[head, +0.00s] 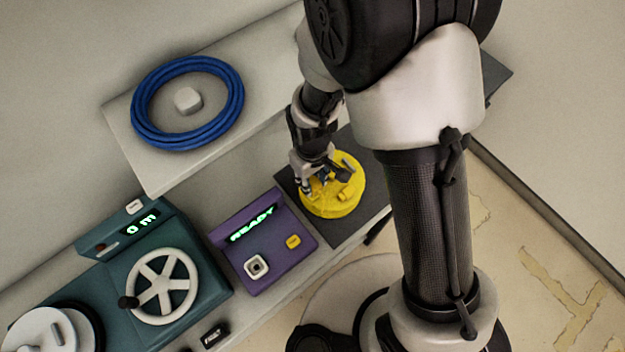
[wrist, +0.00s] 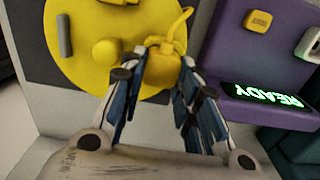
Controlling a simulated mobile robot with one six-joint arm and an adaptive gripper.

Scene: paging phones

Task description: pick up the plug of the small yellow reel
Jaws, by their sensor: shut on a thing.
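The small yellow reel (head: 343,207) lies flat on a dark mat (head: 290,187). It also shows in the wrist view (wrist: 90,30), with a grey bar and a round yellow knob on its face. The yellow plug (wrist: 161,72) is at the reel's edge, with a thin yellow cord looping up from it. My gripper (wrist: 157,66) is shut on the plug, one finger on each side. In the head view my gripper (head: 322,180) is over the reel and hides part of it. I cannot tell whether the plug is clear of the reel.
A purple box (head: 266,238) with a lit READY display stands left of the reel. A teal machine (head: 197,250) with a white handwheel is further left. A blue hose coil (head: 188,103) lies on a pale raised shelf (head: 150,175) behind.

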